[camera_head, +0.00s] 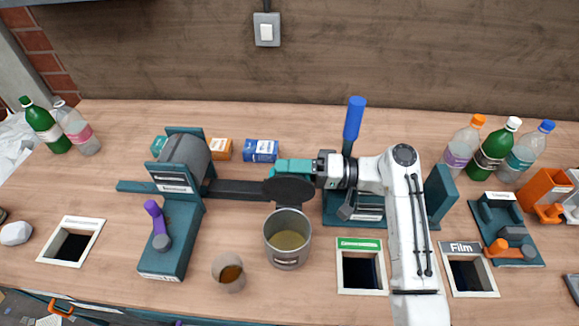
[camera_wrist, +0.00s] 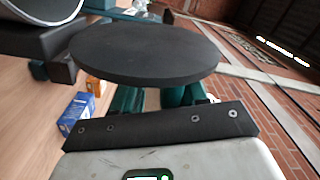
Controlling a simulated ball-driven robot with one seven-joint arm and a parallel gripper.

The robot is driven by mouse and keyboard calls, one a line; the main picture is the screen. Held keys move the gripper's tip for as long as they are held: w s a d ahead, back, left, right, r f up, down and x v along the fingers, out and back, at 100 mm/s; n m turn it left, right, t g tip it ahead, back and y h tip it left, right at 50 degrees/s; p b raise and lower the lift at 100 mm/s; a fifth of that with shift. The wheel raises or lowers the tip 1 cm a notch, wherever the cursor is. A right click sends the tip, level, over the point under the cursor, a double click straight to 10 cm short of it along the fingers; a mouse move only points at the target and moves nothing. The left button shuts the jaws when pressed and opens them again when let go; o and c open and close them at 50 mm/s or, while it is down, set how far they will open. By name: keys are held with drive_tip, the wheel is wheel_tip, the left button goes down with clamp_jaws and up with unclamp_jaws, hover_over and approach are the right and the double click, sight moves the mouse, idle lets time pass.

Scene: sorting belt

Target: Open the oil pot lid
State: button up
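The oil pot (camera_head: 287,256) is a grey metal pot near the front middle of the bench. Its mouth is uncovered and shows yellowish liquid. A dark round lid (camera_head: 290,190) is tilted up at the pot's back rim. In the wrist view the lid (camera_wrist: 145,50) is a large black disc close in front of my gripper. My gripper (camera_head: 293,168) is at the lid's far side, its teal fingers pointing left. In the wrist view the fingers (camera_wrist: 155,99) are a little apart, but the lid hides their tips, so I cannot tell whether they grip anything.
A teal stand with a dark cylinder (camera_head: 187,156) is left of the lid. A small cup (camera_head: 229,273) stands left of the pot. Blue (camera_head: 262,151) and orange (camera_head: 221,149) boxes lie behind. A green-labelled bin opening (camera_head: 360,245) is to the right.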

sight(296, 178)
drive_tip(key=shift+r, duration=0.2)
drive_tip(key=shift+r, duration=0.5)
drive_tip(key=s+r, duration=0.1)
drive_tip(key=r, duration=0.1)
drive_tip(key=s+d+r, duration=0.1)
drive_tip(key=s+r, duration=0.1)
drive_tip(key=r, duration=0.1)
drive_tip(key=s+r, duration=0.2)
drive_tip(key=r, duration=0.1)
drive_tip(key=shift+d, duration=0.15)
drive_tip(key=s+d+r+b, duration=0.1)
drive_tip(key=s+d+r, duration=0.1)
drive_tip(key=s, duration=0.6)
drive_tip(key=shift+s+r, duration=0.3)
drive_tip(key=shift+r, duration=0.6)
